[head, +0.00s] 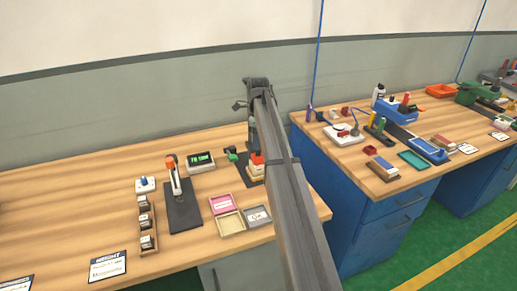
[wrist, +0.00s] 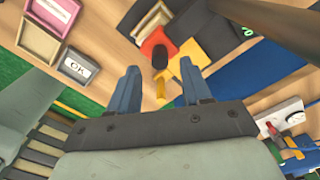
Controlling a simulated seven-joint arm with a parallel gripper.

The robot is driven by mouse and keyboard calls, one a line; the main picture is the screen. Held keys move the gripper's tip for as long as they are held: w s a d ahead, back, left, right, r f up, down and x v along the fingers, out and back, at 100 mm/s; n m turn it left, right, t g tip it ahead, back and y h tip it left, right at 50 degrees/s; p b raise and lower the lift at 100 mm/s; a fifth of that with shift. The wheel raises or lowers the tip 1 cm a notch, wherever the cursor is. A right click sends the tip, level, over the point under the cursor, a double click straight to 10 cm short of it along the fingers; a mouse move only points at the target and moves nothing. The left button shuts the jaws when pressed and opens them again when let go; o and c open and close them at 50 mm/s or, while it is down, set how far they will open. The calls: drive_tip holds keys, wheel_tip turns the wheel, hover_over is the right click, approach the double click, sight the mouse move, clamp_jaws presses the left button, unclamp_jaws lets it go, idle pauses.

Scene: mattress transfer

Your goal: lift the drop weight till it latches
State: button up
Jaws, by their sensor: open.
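In the wrist view, my gripper (wrist: 160,67) shows two blue fingers standing wide apart with nothing held between them. Just beyond the fingertips is an orange-red block (wrist: 157,40) with a dark rounded part (wrist: 160,58) in front of it. A yellow piece (wrist: 161,90) shows between the fingers. These parts may belong to the drop-weight device, but I cannot tell which part is the weight. In the head view, a red-topped device (head: 256,160) stands beside my arm, partly hidden by it. My fingertips cannot be made out in the head view.
A grey tray marked OK (head: 257,216) and a pink tray (head: 222,203) lie near the device. An orange-headed tool on a dark base (head: 180,205) and a green display (head: 201,161) stand left. A blue workbench (head: 375,225) holds several tools on the right.

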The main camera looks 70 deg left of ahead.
sight(258, 155)
drive_tip(key=shift+f, duration=2.15)
drive_tip(key=shift+c, duration=0.2)
clamp_jaws()
